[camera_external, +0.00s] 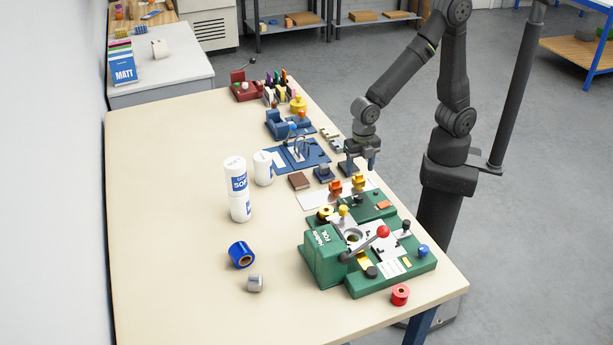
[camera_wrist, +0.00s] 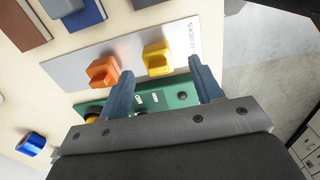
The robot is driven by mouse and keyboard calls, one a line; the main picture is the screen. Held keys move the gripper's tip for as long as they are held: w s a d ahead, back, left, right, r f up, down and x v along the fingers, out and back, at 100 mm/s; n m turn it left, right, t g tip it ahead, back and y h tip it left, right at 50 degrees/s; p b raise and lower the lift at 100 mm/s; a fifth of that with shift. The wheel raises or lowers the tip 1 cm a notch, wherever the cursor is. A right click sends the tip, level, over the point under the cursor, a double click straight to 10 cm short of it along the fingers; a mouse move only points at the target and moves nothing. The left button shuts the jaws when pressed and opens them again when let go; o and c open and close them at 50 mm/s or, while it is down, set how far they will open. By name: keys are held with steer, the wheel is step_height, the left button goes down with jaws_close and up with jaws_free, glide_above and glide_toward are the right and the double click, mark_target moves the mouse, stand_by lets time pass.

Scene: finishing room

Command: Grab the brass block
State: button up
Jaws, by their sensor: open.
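A yellow, brass-coloured block (camera_external: 359,182) stands on a pale plate (camera_external: 312,201) beside an orange block (camera_external: 335,188). In the wrist view the yellow block (camera_wrist: 157,58) shows between and just beyond my fingertips, with the orange block (camera_wrist: 103,71) to the left of it, outside the left finger. My gripper (camera_external: 361,167) points down above the plate's far side, with its fingers apart and empty. In the wrist view my gripper (camera_wrist: 159,68) is open around the line to the yellow block. I cannot tell the exact height above it.
A green fixture (camera_external: 325,257) with a red-knobbed lever stands close by at the front. A brown block (camera_external: 299,181) and blue items lie behind the plate. White bottles (camera_external: 238,190) and a blue roll (camera_external: 241,254) stand left.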

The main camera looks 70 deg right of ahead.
mark_target(359, 178)
steer(key=shift+a+f, duration=0.15)
steer(key=shift+f, duration=1.2)
steer(key=shift+a+f, duration=0.15)
steer(key=shift+f, duration=1.15)
steer(key=c, duration=1.2)
steer(key=shift+r, duration=0.1)
